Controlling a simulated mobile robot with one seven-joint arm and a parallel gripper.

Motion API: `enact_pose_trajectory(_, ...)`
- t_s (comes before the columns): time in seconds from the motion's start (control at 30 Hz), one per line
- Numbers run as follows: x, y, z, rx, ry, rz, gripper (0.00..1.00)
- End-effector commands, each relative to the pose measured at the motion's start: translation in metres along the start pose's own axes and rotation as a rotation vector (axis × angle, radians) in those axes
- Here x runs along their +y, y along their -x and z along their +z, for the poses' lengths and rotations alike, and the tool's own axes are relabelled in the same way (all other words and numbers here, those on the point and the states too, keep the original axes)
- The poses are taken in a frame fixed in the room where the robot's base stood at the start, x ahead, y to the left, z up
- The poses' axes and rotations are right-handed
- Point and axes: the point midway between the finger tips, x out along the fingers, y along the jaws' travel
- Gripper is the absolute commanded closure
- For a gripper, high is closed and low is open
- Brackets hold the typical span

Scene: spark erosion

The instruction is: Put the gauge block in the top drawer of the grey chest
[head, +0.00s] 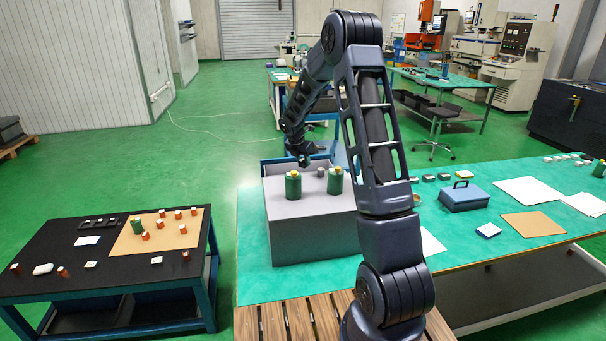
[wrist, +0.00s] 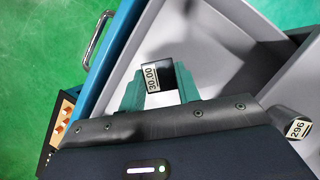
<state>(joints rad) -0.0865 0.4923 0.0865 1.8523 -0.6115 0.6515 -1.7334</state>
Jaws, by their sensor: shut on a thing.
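My gripper (wrist: 160,88) is shut on the gauge block (wrist: 154,76), a small dark block with a pale face marked 30.00. The green fingers hold it from both sides. Below it in the wrist view is the grey inside of an open drawer (wrist: 210,40) with a blue front (wrist: 117,48) and a metal handle (wrist: 97,38). I cannot tell the block's height above the drawer floor. In the head view my gripper (head: 304,160) is at the far side of the grey chest (head: 310,240); the block and most of the drawer are hidden there.
Two green canisters (head: 293,187) (head: 334,183) and a small grey cylinder (head: 320,172) stand on the chest. A cylinder marked 296 (wrist: 298,128) is close to my gripper's right. A blue box (head: 463,197) is on the green table. A black table (head: 60,275) stands left.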

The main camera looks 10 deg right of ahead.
Motion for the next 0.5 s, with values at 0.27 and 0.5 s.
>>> enact_pose_trajectory(0.27, 0.0, -0.021, -0.009, -0.001, 0.001, 0.0, 0.99)
enact_pose_trajectory(0.5, -0.001, -0.046, -0.019, 0.001, 0.0, -0.003, 0.99)
